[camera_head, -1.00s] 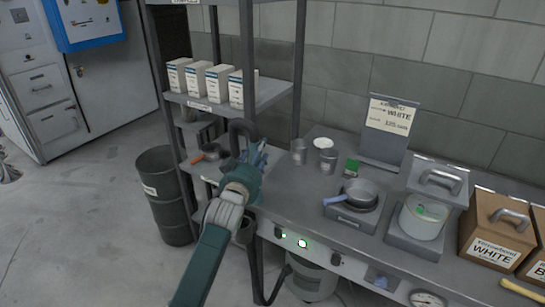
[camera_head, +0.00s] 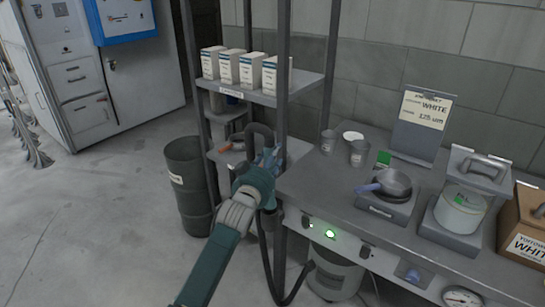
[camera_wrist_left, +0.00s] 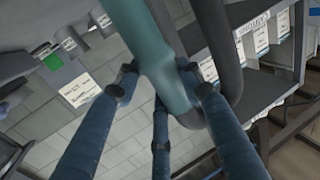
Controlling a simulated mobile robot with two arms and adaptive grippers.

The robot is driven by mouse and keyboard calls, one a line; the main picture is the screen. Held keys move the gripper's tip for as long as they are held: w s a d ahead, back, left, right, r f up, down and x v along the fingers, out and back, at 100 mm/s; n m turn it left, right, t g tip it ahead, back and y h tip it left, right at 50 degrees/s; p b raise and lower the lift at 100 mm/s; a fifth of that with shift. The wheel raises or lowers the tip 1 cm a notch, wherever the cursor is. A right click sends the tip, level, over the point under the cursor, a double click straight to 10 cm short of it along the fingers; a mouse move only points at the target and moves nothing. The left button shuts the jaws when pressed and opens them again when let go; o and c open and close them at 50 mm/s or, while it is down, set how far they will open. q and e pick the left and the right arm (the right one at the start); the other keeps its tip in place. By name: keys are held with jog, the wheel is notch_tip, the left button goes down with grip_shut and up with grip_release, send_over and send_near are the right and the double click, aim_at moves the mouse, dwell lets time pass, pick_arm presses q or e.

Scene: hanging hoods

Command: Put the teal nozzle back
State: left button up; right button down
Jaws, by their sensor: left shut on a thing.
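My left gripper (camera_head: 270,160) is in front of the shelf rack, at the left end of the workbench. In the left wrist view its dark blue fingers (camera_wrist_left: 160,82) are shut around the teal nozzle (camera_wrist_left: 165,85), a smooth teal tube that runs up out of the frame. In the head view the nozzle is mostly hidden by the gripper. A dark hose (camera_head: 262,128) arches above the gripper, and a dark hose also hangs down beside the bench front. No holder for the nozzle can be made out. My right gripper is not in view.
The shelf rack (camera_head: 283,60) holds several white boxes (camera_head: 240,68). A dark barrel (camera_head: 190,185) stands left.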

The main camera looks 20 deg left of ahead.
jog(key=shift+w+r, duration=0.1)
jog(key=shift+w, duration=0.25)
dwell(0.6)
pick_arm(q)
jog(key=shift+p, duration=0.45)
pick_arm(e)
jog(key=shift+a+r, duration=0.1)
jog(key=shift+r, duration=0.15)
pick_arm(q)
jog(key=shift+f, duration=0.1)
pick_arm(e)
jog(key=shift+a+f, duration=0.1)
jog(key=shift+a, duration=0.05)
